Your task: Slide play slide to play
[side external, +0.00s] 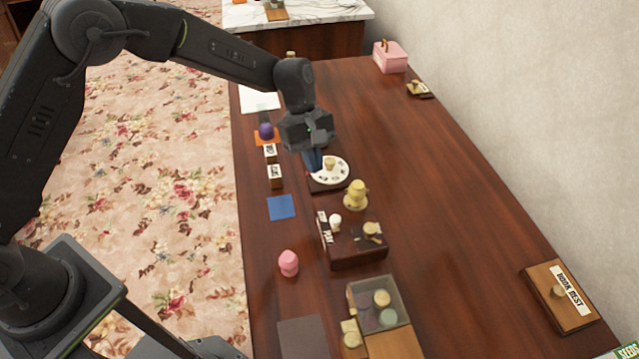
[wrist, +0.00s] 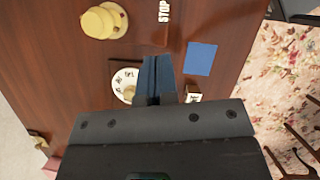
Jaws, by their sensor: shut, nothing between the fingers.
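A dark brown slide box (side external: 357,256) stands near the middle of the table in the side external view. It has a white knob (side external: 335,223) at its left, a yellowish knob (side external: 371,229) at its right, and white lettering that looks like PLAY on its near left. In the wrist view, part of a brown panel with the white word STOP (wrist: 163,11) shows at the top edge; the rest is cut off. My gripper (side external: 313,168) is shut and empty, beside the white dial, farther back than the slide box. Its blue fingers (wrist: 157,82) are together in the wrist view.
A white dial (side external: 338,173) with a yellow knob is close to my fingers. A stepped yellow knob (side external: 355,194) stands between dial and slide box. A pink knob (side external: 289,263), blue square (side external: 281,207) and clear-lidded box (side external: 377,301) are nearby. The table's right side is mostly free.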

